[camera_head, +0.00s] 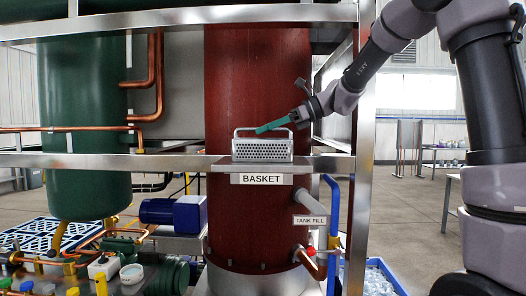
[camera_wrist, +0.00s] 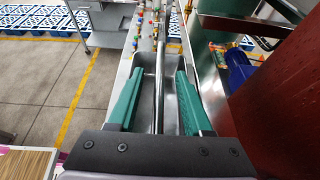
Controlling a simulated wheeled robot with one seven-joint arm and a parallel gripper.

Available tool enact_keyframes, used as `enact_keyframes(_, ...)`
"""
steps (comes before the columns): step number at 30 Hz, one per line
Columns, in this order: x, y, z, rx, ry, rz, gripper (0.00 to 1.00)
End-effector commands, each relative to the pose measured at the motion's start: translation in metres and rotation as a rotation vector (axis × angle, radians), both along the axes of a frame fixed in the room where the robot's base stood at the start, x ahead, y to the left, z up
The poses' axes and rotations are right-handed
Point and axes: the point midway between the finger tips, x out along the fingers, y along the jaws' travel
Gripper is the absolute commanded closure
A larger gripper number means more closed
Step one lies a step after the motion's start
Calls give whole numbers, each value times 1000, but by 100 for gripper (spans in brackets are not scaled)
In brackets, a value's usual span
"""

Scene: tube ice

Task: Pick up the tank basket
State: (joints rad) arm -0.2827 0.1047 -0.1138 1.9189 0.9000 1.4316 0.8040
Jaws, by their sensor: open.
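The tank basket (camera_head: 262,150) is a grey metal box with perforated sides and a raised bar handle. It sits upright on a small shelf labelled BASKET, in front of the red tank. My gripper (camera_head: 260,129) reaches in from the right, with its teal fingers at the height of the handle. In the wrist view, the open gripper (camera_wrist: 160,72) has one finger on each side of the handle bar (camera_wrist: 159,90), with gaps between. The basket's inside (camera_wrist: 147,85) shows below the fingers; part of it is hidden by them.
The red tank (camera_head: 258,60) stands close behind the basket. A steel frame rail (camera_head: 180,162) runs at shelf height, and an upright post (camera_head: 363,200) stands to the right. A TANK FILL pipe (camera_head: 309,207) is below. Open floor (camera_head: 420,195) lies to the right.

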Motion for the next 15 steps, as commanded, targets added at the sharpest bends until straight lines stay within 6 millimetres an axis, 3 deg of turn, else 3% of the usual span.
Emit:
enact_keyframes(3, 0, 9, -4, -1, 0, 1, 50)
enact_keyframes(10, 0, 10, -4, 0, 0, 0, 50)
enact_keyframes(14, 0, 10, -4, -1, 0, 0, 100)
enact_keyframes(15, 0, 10, -4, -1, 0, 0, 100)
